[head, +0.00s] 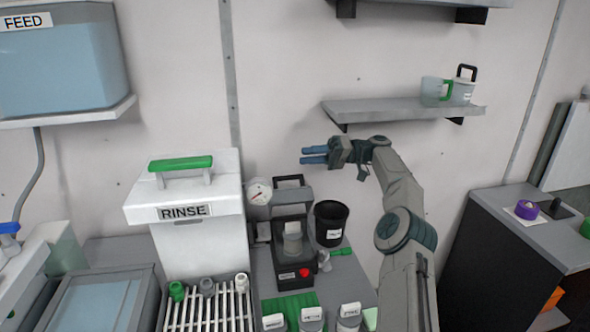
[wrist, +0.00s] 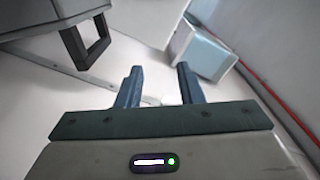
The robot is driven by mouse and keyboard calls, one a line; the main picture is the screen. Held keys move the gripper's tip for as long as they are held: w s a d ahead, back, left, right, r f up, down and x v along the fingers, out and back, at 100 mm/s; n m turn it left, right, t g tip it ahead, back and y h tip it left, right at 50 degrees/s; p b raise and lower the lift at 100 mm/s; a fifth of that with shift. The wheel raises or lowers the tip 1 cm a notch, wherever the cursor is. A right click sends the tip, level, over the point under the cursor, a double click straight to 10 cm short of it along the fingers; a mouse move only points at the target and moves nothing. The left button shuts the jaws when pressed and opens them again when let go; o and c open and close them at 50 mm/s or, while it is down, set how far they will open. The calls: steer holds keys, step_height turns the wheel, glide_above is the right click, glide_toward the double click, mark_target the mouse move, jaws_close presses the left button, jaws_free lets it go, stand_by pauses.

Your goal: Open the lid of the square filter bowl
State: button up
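I cannot tell for certain which thing is the square filter bowl. A dark, square-sided unit (head: 291,243) stands on the grey counter, with a grey top (head: 294,195) and a black loop handle (head: 289,181) at its back. A similar dark loop handle (wrist: 92,50) on a grey block shows at upper left in the wrist view. My gripper (head: 307,155) is up in the air above and a little right of this unit in the head view, apart from it. In the wrist view its two blue fingers (wrist: 160,88) are spread with nothing between them.
The white RINSE box (head: 186,211) with a green handle stands left of the unit, a round gauge (head: 258,192) between. A black cup (head: 331,223) stands right. A wall shelf (head: 400,110) holds two jugs. Several small labelled containers stand in front (head: 311,319).

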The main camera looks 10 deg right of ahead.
steer(key=s+d+r, duration=0.2)
steer(key=d+r, duration=0.1)
steer(key=d, duration=0.1)
steer(key=shift+s+d, duration=0.25)
steer(key=shift+s, duration=0.15)
steer(key=shift+r, duration=0.1)
jaws_close()
steer(key=m+t+y+b, duration=0.2)
steer(key=m+t+b, duration=0.6)
steer(key=m, duration=2.6)
glide_toward(289, 196)
steer(key=s+t+p, duration=0.3)
steer(key=s+p, duration=0.1)
steer(key=s+a+f+m+t+h+b, duration=0.1)
steer(key=s+f+m+t+h, duration=0.2)
steer(key=s+f+m, duration=0.55)
steer(key=w+a+r+m+p, duration=0.2)
steer(key=w+a+r, duration=0.5)
steer(key=w, duration=0.5)
steer(key=shift+a+r+m, duration=0.25)
steer(key=shift+r+m, duration=0.1)
steer(key=shift+r, duration=0.35)
